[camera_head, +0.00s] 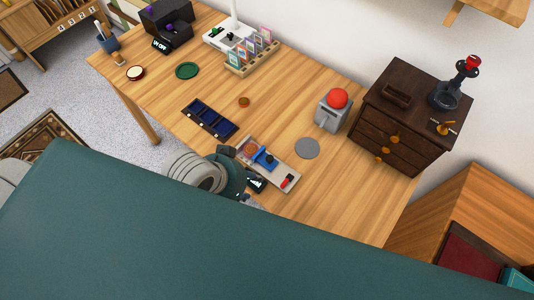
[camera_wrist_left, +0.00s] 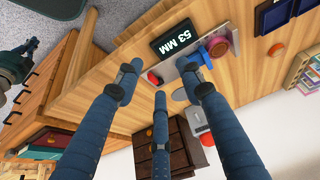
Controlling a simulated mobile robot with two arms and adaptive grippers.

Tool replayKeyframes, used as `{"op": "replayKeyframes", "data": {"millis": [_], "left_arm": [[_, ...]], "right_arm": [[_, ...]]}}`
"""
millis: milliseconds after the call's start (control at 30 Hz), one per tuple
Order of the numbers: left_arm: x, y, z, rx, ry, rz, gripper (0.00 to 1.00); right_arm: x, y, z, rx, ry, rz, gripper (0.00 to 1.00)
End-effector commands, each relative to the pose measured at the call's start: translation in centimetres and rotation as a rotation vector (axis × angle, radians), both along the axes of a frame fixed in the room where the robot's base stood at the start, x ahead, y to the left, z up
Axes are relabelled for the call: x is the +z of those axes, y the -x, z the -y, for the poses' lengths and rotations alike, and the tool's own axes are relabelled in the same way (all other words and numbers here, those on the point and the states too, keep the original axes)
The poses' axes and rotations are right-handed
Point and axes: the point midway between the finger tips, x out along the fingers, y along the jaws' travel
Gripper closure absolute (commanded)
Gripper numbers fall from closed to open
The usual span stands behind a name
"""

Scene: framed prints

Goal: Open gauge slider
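The gauge (camera_head: 281,173) lies on the table's near side, with a pale base, a blue slider (camera_head: 265,159) and a red part (camera_head: 288,181). A round brown piece (camera_head: 250,148) sits at its far end. In the left wrist view the gauge's dark display (camera_wrist_left: 174,40) reads 53 MM, beside the blue slider (camera_wrist_left: 197,56). My left gripper (camera_head: 245,168) is at the gauge's near edge. Its three fingers (camera_wrist_left: 160,78) are spread with nothing between them. One fingertip overlaps the slider in that view; contact cannot be told. A dark part at the left edge, probably my right gripper (camera_wrist_left: 17,65), is unclear.
A dark blue tray (camera_head: 209,118) lies left of the gauge, with a small brown disc (camera_head: 244,101) nearby. A grey disc (camera_head: 307,148), a red-button box (camera_head: 333,112) and a dark drawer cabinet (camera_head: 405,115) stand right. A green dish (camera_head: 187,70) lies farther back. Bare table separates them.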

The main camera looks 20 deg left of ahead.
Motion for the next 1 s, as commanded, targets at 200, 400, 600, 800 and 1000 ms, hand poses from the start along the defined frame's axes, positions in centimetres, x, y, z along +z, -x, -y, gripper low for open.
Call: {"op": "replayKeyframes", "data": {"millis": [200,400,600,800,1000], "left_arm": [[1.4,-3.7,4.3,-0.259,0.036,0.077,0.62],[2.0,-6.1,6.5,-0.527,0.032,0.106,0.62],[2.2,-8.7,3.2,-0.727,-0.016,0.053,0.62],[3.1,-10.5,-1.3,-0.742,-0.032,-0.002,0.62],[3.0,-11.0,-2.2,-0.735,-0.026,-0.016,0.62]], "right_arm": [[0.0,0.0,0.2,0.001,0.003,0.001,1.0],[0.0,0.0,0.2,0.001,0.003,0.0,1.0],[0.0,0.0,0.2,0.0,0.002,-0.001,1.0],[0.0,0.0,0.2,0.0,0.002,-0.001,1.0],[0.1,0.0,-0.1,-0.001,-0.002,0.0,1.0]]}}
